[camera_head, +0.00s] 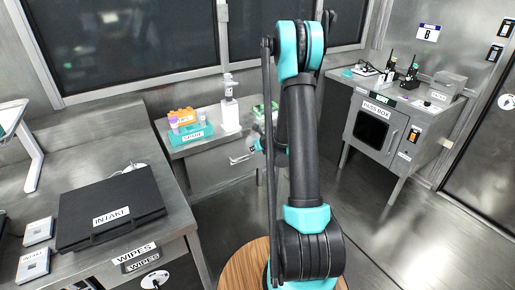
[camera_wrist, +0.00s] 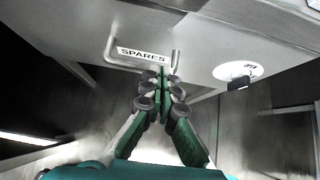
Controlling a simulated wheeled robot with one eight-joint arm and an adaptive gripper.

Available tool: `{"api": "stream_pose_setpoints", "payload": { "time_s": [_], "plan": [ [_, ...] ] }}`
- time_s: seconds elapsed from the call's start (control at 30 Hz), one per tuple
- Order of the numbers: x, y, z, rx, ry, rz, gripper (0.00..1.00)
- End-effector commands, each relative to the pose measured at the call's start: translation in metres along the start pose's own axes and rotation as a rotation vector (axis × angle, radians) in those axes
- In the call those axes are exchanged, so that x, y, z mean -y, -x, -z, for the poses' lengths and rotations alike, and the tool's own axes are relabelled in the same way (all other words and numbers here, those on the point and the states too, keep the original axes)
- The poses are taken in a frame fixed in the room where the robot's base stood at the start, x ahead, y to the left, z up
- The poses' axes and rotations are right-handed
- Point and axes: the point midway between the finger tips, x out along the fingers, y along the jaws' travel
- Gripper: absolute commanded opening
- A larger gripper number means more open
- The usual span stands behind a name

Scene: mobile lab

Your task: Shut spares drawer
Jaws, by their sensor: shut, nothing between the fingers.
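The spares drawer shows in the wrist view as a grey metal front with a white SPARES label (camera_wrist: 143,54) and a bent metal bar handle (camera_wrist: 110,50). My gripper (camera_wrist: 162,80) is shut and empty, its green fingers together. The fingertips overlap the lower edge of the drawer front, close to the right part of the handle. I cannot tell whether they touch it. In the head view the handle (camera_head: 243,158) shows on the bench beside my arm, which hides part of the front and my gripper. How far the drawer stands out is unclear.
A teal rack (camera_head: 191,134) and a white dispenser bottle (camera_head: 230,105) stand on that bench. A round white label with a dark knob (camera_wrist: 238,71) is right of the drawer. A black INTAKE case (camera_head: 110,205) lies at left. A pass box (camera_head: 385,125) stands at right.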

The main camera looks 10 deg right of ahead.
Motion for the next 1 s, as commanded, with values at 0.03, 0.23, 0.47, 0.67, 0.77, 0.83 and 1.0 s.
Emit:
{"api": "stream_pose_setpoints", "payload": {
  "time_s": [0.03,0.23,0.47,0.67,0.77,0.83,1.0],
  "plan": [
    [0.0,-0.01,0.0,0.0,0.0,-0.001,0.0],
    [-0.001,-0.041,-0.002,0.0,0.001,-0.001,0.0],
    [0.0,-0.06,-0.022,0.001,0.0,0.0,0.0],
    [0.0,-0.066,-0.027,0.001,-0.001,0.0,0.0],
    [0.0,-0.065,-0.027,0.001,-0.001,0.0,0.0],
    [0.0,-0.065,-0.027,0.0,-0.001,0.0,0.0],
    [0.0,-0.067,-0.029,0.0,-0.001,0.0,0.0]
  ]
}}
